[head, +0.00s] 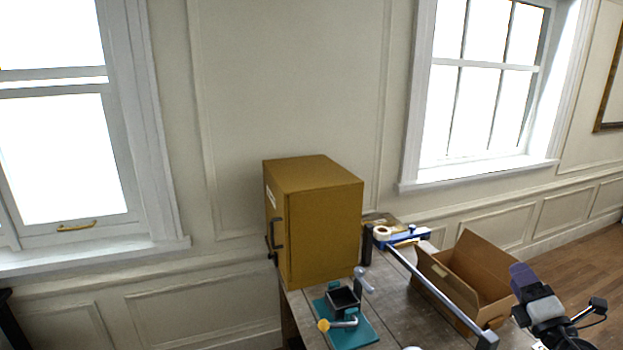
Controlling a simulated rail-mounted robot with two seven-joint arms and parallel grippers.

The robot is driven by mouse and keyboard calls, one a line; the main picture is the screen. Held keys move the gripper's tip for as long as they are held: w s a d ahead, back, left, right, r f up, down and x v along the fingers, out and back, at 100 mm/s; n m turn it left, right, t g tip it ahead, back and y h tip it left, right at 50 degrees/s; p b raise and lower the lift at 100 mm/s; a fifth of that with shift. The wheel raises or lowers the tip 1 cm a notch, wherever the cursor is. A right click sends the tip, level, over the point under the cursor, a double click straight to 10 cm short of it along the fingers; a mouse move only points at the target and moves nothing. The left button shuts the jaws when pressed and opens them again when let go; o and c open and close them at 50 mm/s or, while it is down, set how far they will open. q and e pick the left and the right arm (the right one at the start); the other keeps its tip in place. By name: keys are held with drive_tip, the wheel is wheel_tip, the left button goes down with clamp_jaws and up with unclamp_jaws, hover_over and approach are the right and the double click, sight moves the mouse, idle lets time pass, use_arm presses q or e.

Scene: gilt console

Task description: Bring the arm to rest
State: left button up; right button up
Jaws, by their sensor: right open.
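My right gripper (583,322) is at the lower right corner of the head view, right of the open cardboard box. It is open, with nothing seen between its fingers, and part of it runs off the bottom edge. It looks apart from the box. My left gripper is not in view.
A yellow-brown cabinet (325,225) with a dark handle stands on the wooden table (398,303). A teal base (357,335) with a black cup and levers sits before it. A grey bar (437,288) runs alongside the cardboard box (487,268). A blue tape dispenser (405,238) lies behind.

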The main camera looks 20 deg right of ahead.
drive_tip(key=s+a+f+m+g+h, duration=0.1)
drive_tip(key=s+a+f+m+g, duration=0.1)
drive_tip(key=s+f+m+g, duration=0.4)
drive_tip(key=s+a+f+m+g+h, duration=0.2)
drive_tip(key=f+m, duration=0.3)
drive_tip(key=f, duration=0.3)
drive_tip(key=s+a+f+m+g+h, duration=0.1)
drive_tip(key=s+a+f+m+g, duration=0.3)
drive_tip(key=f, duration=0.4)
drive_tip(key=s+a+f+g+y, duration=0.1)
drive_tip(key=s+a+f+y, duration=0.1)
drive_tip(key=a, duration=0.4)
drive_tip(key=s+a+f+m+g+y, duration=0.1)
drive_tip(key=s+a+f+y, duration=0.2)
drive_tip(key=s+a+f, duration=0.2)
drive_tip(key=s+a+f+m+g+y, duration=0.1)
drive_tip(key=s+a+f+y, duration=0.2)
drive_tip(key=a, duration=0.6)
drive_tip(key=shift+s+a+f+g, duration=0.25)
drive_tip(key=shift+s+g, duration=0.15)
drive_tip(key=shift+s, duration=0.15)
drive_tip(key=s+a+f+m+g+y, duration=0.1)
drive_tip(key=s+a+f+m+y, duration=0.15)
drive_tip(key=s+a, duration=0.35)
wheel_tip(320, 180, up, 20)
drive_tip(key=a+p, duration=0.1)
drive_tip(key=p, duration=1.9)
drive_tip(key=shift+w+a+n+p, duration=0.2)
drive_tip(key=shift+w+n+p, duration=0.1)
drive_tip(key=shift+n+p, duration=0.05)
